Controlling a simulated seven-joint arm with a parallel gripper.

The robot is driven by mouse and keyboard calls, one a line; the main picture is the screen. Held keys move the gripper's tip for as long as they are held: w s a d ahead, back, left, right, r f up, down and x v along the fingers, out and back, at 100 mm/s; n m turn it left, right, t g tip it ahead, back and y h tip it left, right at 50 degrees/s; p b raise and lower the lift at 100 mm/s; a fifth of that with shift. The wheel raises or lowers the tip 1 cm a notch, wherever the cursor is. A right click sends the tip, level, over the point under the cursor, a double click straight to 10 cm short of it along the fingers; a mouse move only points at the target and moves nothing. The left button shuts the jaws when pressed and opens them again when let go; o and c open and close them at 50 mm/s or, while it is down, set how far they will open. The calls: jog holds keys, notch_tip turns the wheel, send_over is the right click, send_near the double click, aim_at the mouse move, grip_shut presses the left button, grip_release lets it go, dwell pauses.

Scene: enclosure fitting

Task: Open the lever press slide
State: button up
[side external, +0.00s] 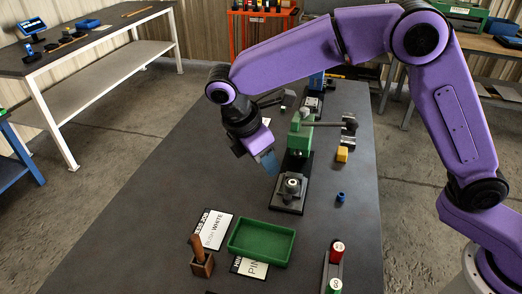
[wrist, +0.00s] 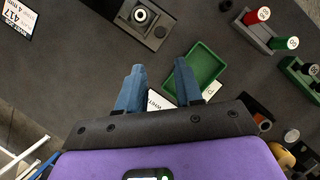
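The lever press (side external: 301,138) stands upright on the dark table, with a green body and a grey lever sticking out to the right. At its front is a black base (side external: 288,202) carrying a round, pale ring-shaped seat (side external: 291,184). The base shows at the top of the wrist view, with the ring (wrist: 140,14) on it. I cannot tell which part is the slide or how far it is out. My gripper (side external: 270,164) is left of the press, above the table and tilted down. In the wrist view its blue fingers (wrist: 159,78) are apart, with nothing held between them.
A green tray (side external: 262,258), white label cards and a small wooden holder (side external: 202,265) lie nearer the camera. A stand with red and green round-topped pieces (side external: 335,262) is at front right. A blue ring (side external: 341,197) and a yellow block (side external: 342,154) lie right of the press.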

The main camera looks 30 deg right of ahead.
jog(key=shift+v, duration=1.2)
jog(key=s+d+f+m+y, duration=0.1)
jog(key=s+d+m+y, duration=0.3)
jog(key=s+d, duration=1.9)
jog(key=s+m, duration=0.1)
jog(key=s, duration=0.1)
jog(key=shift+s+d+f+y, duration=0.2)
jog(key=shift+s+f+y, duration=0.1)
jog(key=shift+f+y, duration=0.1)
